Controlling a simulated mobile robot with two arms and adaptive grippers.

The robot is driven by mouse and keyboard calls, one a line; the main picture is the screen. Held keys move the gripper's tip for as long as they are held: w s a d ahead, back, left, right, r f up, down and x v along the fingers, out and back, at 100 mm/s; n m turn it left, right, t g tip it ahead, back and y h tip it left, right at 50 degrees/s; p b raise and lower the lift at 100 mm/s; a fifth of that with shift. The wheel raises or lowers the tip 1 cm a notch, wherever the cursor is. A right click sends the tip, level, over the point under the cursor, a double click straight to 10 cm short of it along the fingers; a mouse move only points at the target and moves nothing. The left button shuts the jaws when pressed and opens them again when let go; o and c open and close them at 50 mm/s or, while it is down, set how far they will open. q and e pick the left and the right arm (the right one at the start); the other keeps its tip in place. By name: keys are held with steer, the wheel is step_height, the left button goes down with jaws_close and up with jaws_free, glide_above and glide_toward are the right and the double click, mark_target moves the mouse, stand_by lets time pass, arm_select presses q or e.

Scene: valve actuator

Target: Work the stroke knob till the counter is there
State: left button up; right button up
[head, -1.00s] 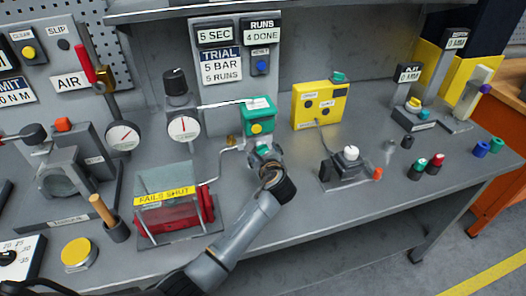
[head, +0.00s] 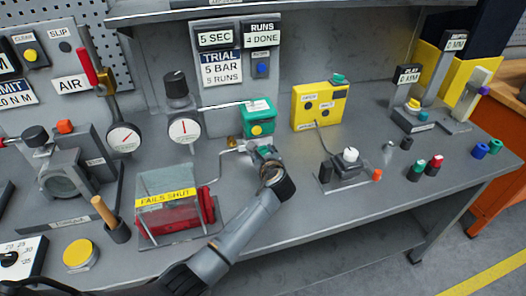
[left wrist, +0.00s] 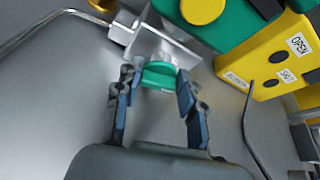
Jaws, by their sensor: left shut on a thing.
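A green knob (left wrist: 160,74) sits between the two fingers of my left gripper (left wrist: 158,80) in the left wrist view, with the fingers shut on its sides. It is on a silver fitting just below the green box with a yellow button (head: 257,117). No label on this knob can be read. The runs sign (head: 262,34) reads 4 DONE. My right gripper is not in view.
A clear-covered red unit marked FAILS SHUT (head: 168,200) stands left of my left arm. A yellow box (head: 319,105) and a small grey block with a white knob (head: 350,155) stand to the right. A thin pipe runs beside the silver fitting.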

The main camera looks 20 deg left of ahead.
arm_select(q)
steer(key=m+p, duration=0.1)
steer(key=p, duration=0.2)
steer(key=shift+d+r+g+y, duration=0.1)
steer(key=shift+r+g+y, duration=0.2)
steer(key=shift+r+y, duration=0.1)
steer(key=shift+f+m+p, duration=0.35)
steer(key=shift+m+p, duration=0.2)
steer(key=shift+m, duration=0.05)
steer(key=o, duration=1.2)
steer(key=shift+c, duration=0.2)
steer(key=shift+d, duration=0.1)
steer(key=v, duration=1.2)
steer(key=shift+w+d, duration=0.15)
